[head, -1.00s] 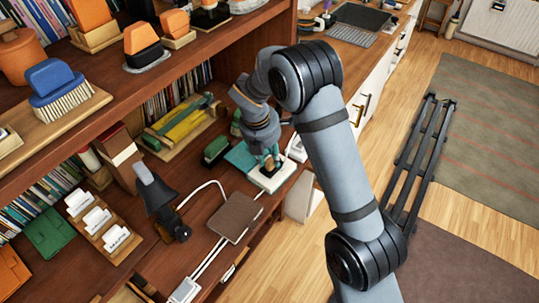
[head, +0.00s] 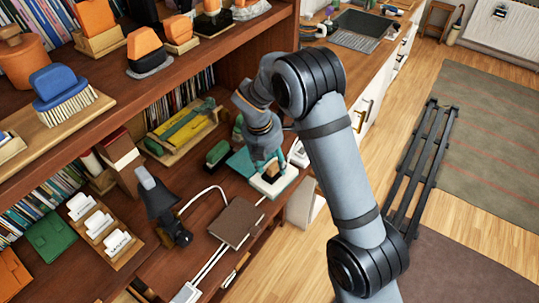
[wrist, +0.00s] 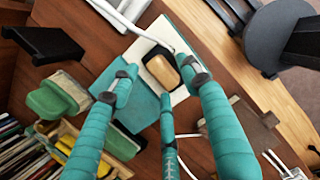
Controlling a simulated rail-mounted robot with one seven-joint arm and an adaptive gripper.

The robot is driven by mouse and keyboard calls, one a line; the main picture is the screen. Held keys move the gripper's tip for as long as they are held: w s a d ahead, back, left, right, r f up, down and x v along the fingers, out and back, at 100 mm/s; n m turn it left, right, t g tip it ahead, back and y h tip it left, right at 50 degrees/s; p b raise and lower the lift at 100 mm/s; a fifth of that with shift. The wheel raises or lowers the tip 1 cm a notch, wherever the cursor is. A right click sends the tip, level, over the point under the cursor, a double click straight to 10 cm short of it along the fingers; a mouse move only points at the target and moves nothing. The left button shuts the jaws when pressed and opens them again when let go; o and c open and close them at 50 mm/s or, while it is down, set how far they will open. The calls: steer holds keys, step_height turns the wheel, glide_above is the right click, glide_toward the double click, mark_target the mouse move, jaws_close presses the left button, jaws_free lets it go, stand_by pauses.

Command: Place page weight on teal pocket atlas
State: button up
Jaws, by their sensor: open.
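The teal flat book, likely the pocket atlas (head: 240,162), lies on the wooden desk; it also shows in the wrist view (wrist: 110,75). A cream flat rectangle (wrist: 181,95) adjoins its edge; I cannot tell whether it is part of the book. A rounded tan block on a dark base, likely the page weight (wrist: 161,69), rests over the cream area; it also shows in the head view (head: 271,180). My gripper (head: 266,168) has teal fingers, spread apart around and above the block in the wrist view (wrist: 163,82). I see no finger closed on it.
A green block (head: 217,153) stands left of the book, before a wooden tray of yellow and green items (head: 183,125). A brown notebook (head: 236,222), white cables and a black lamp (head: 163,205) are nearer. The shelf (head: 150,70) overhangs the left. The desk's front edge is close on the right.

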mark_target(265, 178)
steer(key=v, duration=1.2)
steer(key=shift+f, duration=0.1)
steer(key=s+d+f+m+b, duration=0.3)
steer(key=d+f+m+b, duration=0.3)
steer(key=f+b, duration=0.65)
steer(key=s+d+f+m+b, duration=0.2)
steer(key=d+f+m+b, duration=0.2)
steer(key=d+f+b, duration=0.7)
steer(key=s+a+f+m+y+b, duration=0.1)
steer(key=s+f+b, duration=0.8)
steer(key=f+b, duration=1)
steer(key=s+a+f+m+y+b, duration=0.2)
steer(key=s+f+b, duration=0.8)
steer(key=f+b, duration=0.9)
steer(key=s+a+f+m+g+y+b, duration=0.1)
steer(key=s+a+f+m+b, duration=0.2)
steer(key=s+f+b, duration=0.6)
step_height(265, 178, down, 16)
steer(key=m+b, duration=0.2)
steer(key=b, duration=0.8)
steer(key=shift+s+a+f+y+b, duration=0.15)
steer(key=shift+a+f+y+b, duration=0.1)
steer(key=shift+a+y+b, duration=0.15)
